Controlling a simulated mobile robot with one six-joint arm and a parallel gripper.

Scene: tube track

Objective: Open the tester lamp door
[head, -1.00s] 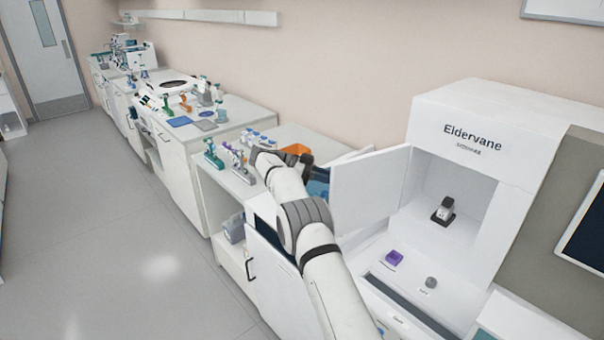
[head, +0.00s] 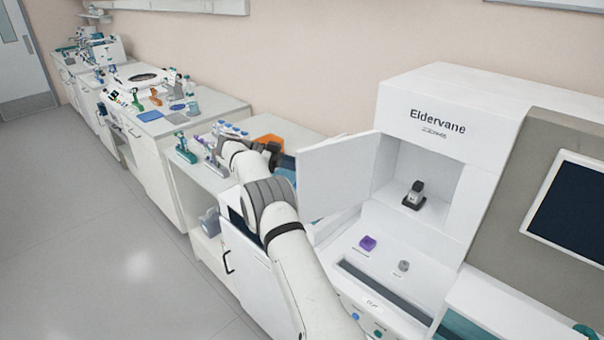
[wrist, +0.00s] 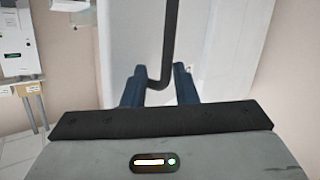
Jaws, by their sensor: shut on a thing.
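The white tester cabinet marked Eldervane (head: 450,105) stands at the right in the head view. Its white door (head: 338,178) is swung out to the left, leaving the chamber open to view. In the wrist view, my gripper (wrist: 158,71) has its two blue fingers at the lower bend of a dark bar handle (wrist: 170,35) on a white panel (wrist: 210,50), and is shut on it. In the head view, the fingers and the handle are hidden behind the door and my arm.
A small black-and-white device (head: 414,196) sits inside the chamber. Grey floor (head: 110,250) is clear.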

